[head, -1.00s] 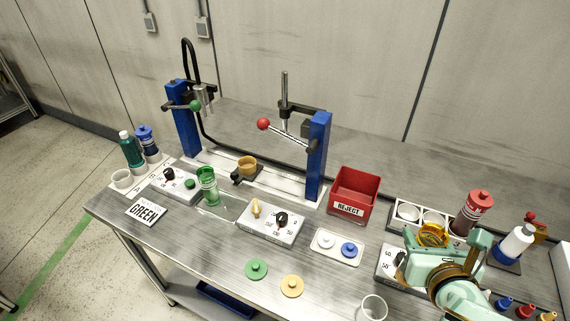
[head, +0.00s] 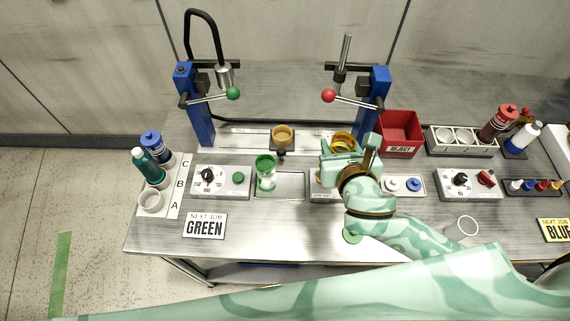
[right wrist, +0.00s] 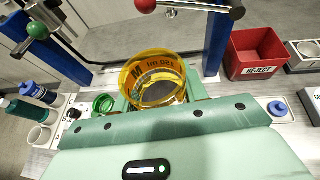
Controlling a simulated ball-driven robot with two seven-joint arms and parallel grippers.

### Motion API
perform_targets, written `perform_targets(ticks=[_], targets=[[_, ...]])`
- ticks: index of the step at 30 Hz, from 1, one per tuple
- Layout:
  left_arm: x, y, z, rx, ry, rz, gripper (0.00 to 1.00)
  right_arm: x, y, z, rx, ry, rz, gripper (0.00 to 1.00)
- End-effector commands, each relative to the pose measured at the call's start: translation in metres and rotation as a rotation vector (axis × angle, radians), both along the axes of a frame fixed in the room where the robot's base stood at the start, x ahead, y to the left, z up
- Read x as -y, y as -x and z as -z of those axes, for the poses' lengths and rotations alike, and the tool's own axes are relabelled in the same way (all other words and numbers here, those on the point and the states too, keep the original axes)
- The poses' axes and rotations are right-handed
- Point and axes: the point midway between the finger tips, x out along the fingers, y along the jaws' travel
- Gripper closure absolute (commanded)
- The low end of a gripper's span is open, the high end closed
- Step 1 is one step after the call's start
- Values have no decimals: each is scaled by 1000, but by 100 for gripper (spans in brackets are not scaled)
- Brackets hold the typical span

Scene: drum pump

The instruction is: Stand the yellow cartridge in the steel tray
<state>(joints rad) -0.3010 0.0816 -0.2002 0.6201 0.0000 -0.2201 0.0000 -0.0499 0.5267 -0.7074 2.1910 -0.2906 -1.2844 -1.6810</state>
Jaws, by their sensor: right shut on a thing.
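The yellow cartridge (head: 342,138) is a clear amber cylinder, held by my right gripper (head: 341,148) above the middle of the bench. In the right wrist view the cartridge (right wrist: 153,76) shows its open top and printed markings between the fingers. The steel tray (head: 290,187) lies to the left of the gripper, shallow and flat. A green clear cartridge (head: 265,175) stands upright at the tray's left end; the tray's right part looks bare. The green cartridge's top also shows in the right wrist view (right wrist: 103,103). My left gripper is out of view.
Two blue press posts (head: 199,110) with ball-ended levers stand behind. A control box (head: 222,181) is left of the tray; another is partly hidden under my gripper. An amber cup (head: 283,133) sits behind the tray. A red reject bin (head: 400,133) is right.

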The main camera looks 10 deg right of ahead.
Motion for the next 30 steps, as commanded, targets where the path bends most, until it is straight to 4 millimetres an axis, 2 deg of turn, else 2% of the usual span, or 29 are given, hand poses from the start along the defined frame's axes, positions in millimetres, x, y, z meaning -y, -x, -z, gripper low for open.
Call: perform_targets(ticks=[1,6,9,12,19,25,30], targets=[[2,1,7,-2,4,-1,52,-14,-10,10,1,-5,0,99],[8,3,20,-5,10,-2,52,-53,-39,37,-2,-2,-1,99],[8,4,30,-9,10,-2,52,-66,-48,60,-2,2,-1,99],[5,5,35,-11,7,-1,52,-76,-56,74,-1,0,-1,99],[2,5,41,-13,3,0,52,-87,-63,87,0,-1,-2,99],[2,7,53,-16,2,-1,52,-87,-63,118,-2,1,-3,99],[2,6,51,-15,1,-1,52,-87,-63,117,0,0,-2,99]])
